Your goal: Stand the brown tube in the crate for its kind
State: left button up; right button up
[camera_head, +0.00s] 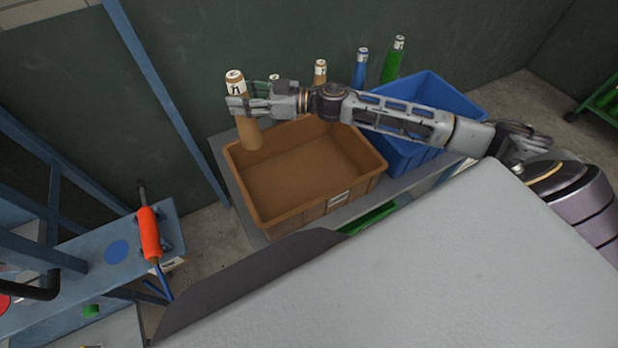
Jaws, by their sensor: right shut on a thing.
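My right gripper (243,105) is shut on a brown tube (251,134) with a white labelled cap. The tube is nearly upright, and its lower end overlaps the far left corner of the brown crate (276,218) in the picture. I cannot tell how far its lower end is above or inside the crate. The visible floor of the brown crate is bare. A blue crate (440,98) stands to its right, partly hidden by my right arm. A green crate (372,217) shows low in front, mostly hidden. My left gripper is not in view.
Behind the crates stand another brown tube (320,70), a blue tube (360,70) and a green tube (391,64). Another white cap (273,77) shows behind my gripper. A blue frame with an orange-handled tool (149,234) is at left.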

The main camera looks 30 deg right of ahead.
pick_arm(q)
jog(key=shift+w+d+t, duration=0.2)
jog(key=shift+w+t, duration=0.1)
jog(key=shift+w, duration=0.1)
pick_arm(e)
jog(key=s+a+n+g+y, duration=0.2)
jog(key=s+n+g, duration=0.1)
jog(key=s+g, duration=0.2)
jog(key=shift+s+a+r, duration=0.4)
jog(key=shift+s, duration=0.3)
jog(key=shift+f, duration=0.15)
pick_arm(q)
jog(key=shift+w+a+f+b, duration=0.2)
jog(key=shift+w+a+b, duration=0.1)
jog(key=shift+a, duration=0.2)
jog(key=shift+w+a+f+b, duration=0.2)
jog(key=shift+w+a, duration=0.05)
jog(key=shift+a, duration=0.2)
pick_arm(e)
notch_tip(320, 180, down, 14)
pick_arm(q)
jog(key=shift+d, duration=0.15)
